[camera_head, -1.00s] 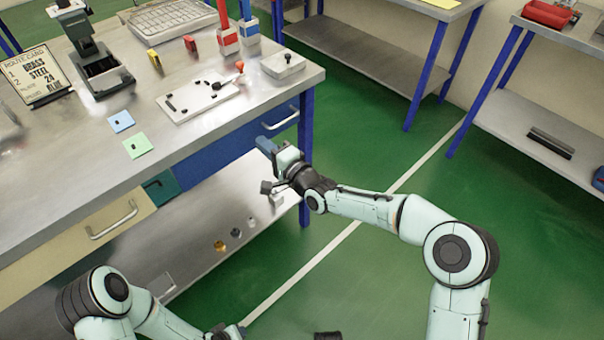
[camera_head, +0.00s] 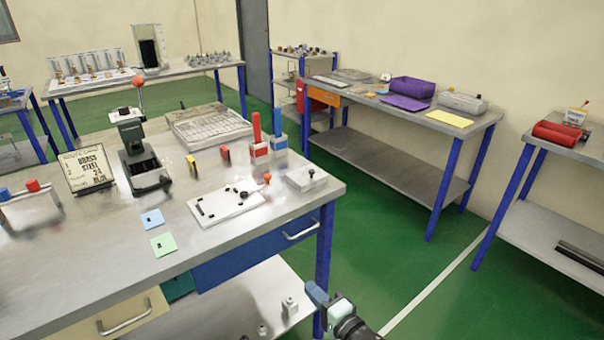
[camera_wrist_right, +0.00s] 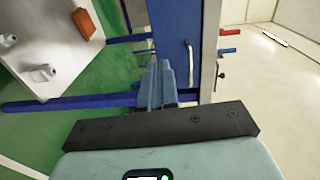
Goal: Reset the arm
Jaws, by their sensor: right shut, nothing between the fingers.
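My right gripper (camera_head: 317,292) shows at the bottom of the head view, in front of the workbench's right front leg, with blue fingers and a pale green body. In the right wrist view its two blue fingers (camera_wrist_right: 159,84) lie together, shut with nothing between them. Most of my right arm is below the head view's edge. My left arm and gripper are out of view. The steel-topped workbench (camera_head: 110,215) fills the left of the head view.
The bench carries a press (camera_head: 138,155), a white plate with small dark parts (camera_head: 225,203), a grey lidded box (camera_head: 307,178) and a route card (camera_head: 88,170). Other tables stand behind and to the right. Green floor (camera_head: 400,265) lies open between them.

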